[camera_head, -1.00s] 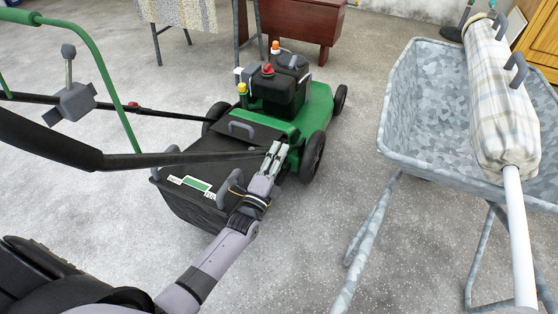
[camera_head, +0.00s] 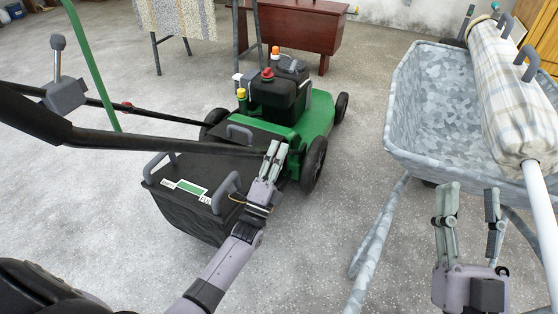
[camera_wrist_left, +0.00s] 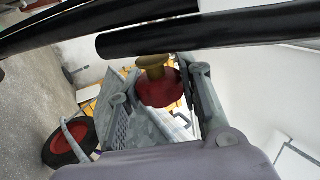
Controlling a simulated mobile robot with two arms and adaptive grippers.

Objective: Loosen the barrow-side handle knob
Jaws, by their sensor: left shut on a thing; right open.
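The green mower (camera_head: 300,115) stands on the floor with its black handle (camera_head: 150,147) running to the left. My left gripper (camera_head: 273,150) is at the handle's lower end, on the side facing the wheelbarrow. In the left wrist view, a red knob (camera_wrist_left: 160,92) with a brass-coloured collar sits between its fingers, just under the black tubes (camera_wrist_left: 190,36). The fingers are shut on this knob. In the head view the knob is hidden by the fingers. My right gripper (camera_head: 467,215) is open and empty, in front of the wheelbarrow (camera_head: 425,150).
The far-side handle knob (camera_head: 127,106) is red. A black grass bag (camera_head: 188,212) hangs behind the mower. A plaid-covered roll (camera_head: 515,100) lies on the wheelbarrow. A brown wooden chest (camera_head: 295,25) stands at the back. Floor between mower and wheelbarrow is clear.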

